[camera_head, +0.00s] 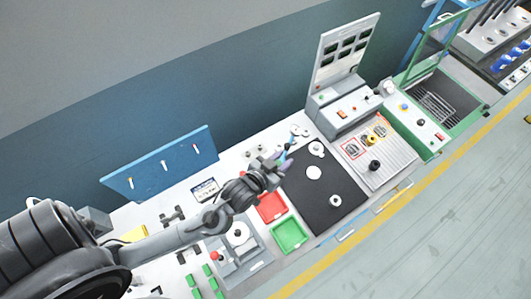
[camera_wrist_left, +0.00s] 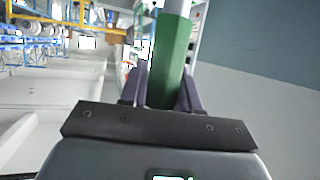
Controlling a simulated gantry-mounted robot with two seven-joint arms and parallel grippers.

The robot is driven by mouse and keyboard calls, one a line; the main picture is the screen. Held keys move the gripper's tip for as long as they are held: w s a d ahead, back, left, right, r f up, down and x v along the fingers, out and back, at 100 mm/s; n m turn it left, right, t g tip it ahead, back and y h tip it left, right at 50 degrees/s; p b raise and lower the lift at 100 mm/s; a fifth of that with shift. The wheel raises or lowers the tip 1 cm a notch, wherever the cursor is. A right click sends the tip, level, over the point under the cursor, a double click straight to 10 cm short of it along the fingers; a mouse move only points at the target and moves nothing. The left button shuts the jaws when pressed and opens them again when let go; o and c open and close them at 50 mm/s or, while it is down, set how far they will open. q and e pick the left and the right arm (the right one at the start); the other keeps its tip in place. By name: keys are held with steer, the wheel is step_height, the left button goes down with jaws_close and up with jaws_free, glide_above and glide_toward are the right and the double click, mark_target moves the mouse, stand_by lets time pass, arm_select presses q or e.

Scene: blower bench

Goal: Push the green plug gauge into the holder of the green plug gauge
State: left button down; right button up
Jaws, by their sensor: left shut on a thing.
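My left gripper (camera_head: 282,160) reaches in from the left and is above the back edge of the black mat. In the left wrist view its two purple fingers (camera_wrist_left: 164,88) are shut on the green plug gauge (camera_wrist_left: 173,55), one on each side of its green handle. A pale grey end of the gauge shows beyond the handle at the top of that view. In the head view the gauge is too small to make out clearly at the fingertips. I cannot tell which fixture is the green gauge's holder. My right gripper is not in view.
The black mat (camera_head: 323,203) holds several round white parts. A red tray (camera_head: 271,207) and a green tray (camera_head: 290,236) lie left of it. A grey panel (camera_head: 343,50) stands behind the bench, and a blue board (camera_head: 160,165) stands at the back left.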

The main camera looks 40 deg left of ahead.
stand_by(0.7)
arm_select(q)
steer(key=w+a+f+n+y+b, duration=0.1)
steer(key=w+a+f+b, duration=0.1)
steer(key=a+f+b, duration=0.3)
steer(key=w+a+f+n+y+b, duration=0.1)
steer(key=a+f+b, duration=0.4)
steer(key=f, duration=0.7)
steer(key=w+a+f+y+b, duration=0.1)
steer(key=w+a+f+b, duration=0.2)
steer(key=a+f+b, duration=0.2)
steer(key=shift+a+f+n+g+b, duration=0.3)
steer(key=shift+f+n+b, duration=0.1)
steer(key=shift+f+b, duration=1.3)
steer(key=shift+w+r, duration=0.1)
steer(key=shift+f+b, duration=1)
steer(key=shift+f, duration=1.5)
steer(key=shift+f+b, duration=0.7)
steer(key=shift+f, duration=0.45)
